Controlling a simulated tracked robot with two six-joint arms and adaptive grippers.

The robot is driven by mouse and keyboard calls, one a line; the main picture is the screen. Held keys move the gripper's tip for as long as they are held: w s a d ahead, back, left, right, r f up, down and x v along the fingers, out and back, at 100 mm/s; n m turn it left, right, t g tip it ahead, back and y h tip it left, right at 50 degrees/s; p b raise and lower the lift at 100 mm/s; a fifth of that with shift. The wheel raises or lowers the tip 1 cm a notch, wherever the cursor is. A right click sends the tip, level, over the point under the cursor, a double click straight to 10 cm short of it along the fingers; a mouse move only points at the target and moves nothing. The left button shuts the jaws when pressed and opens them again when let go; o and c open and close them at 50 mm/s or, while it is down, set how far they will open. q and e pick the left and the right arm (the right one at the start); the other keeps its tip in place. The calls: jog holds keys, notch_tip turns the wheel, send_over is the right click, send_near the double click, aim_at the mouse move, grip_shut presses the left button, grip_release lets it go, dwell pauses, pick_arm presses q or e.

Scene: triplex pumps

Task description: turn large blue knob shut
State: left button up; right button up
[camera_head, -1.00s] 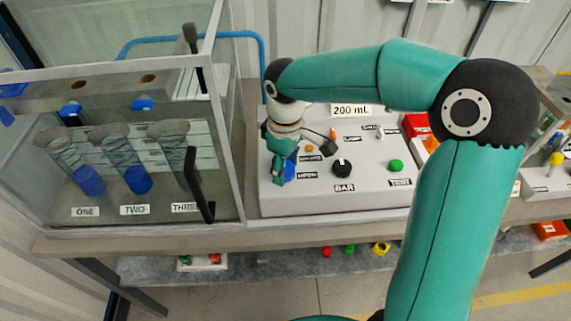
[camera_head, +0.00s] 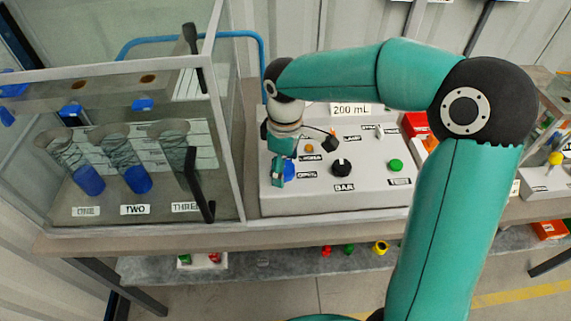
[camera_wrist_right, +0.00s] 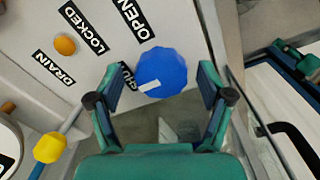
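The large blue knob (camera_wrist_right: 165,68) sits on a pale panel in the right wrist view, with a white mark on its lower left side. It also shows partly in the head view (camera_head: 289,170), beside my right gripper. My right gripper (camera_wrist_right: 158,88) is open, with one finger on each side of the knob and a visible gap on both sides. An OPEN label (camera_wrist_right: 131,18) is up and left of the knob. Another label (camera_wrist_right: 126,78) at its left is partly hidden by the knob and a finger. My left gripper is not in view.
A small orange button (camera_wrist_right: 64,45) and a yellow knob (camera_wrist_right: 49,147) are left of my gripper. A black BAR knob (camera_head: 341,168) and a green button (camera_head: 395,166) are on the panel. A glass case (camera_head: 130,150) with a black handle stands close on the left.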

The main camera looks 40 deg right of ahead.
notch_tip(320, 180, up, 12)
dwell(0.8)
dwell(0.3)
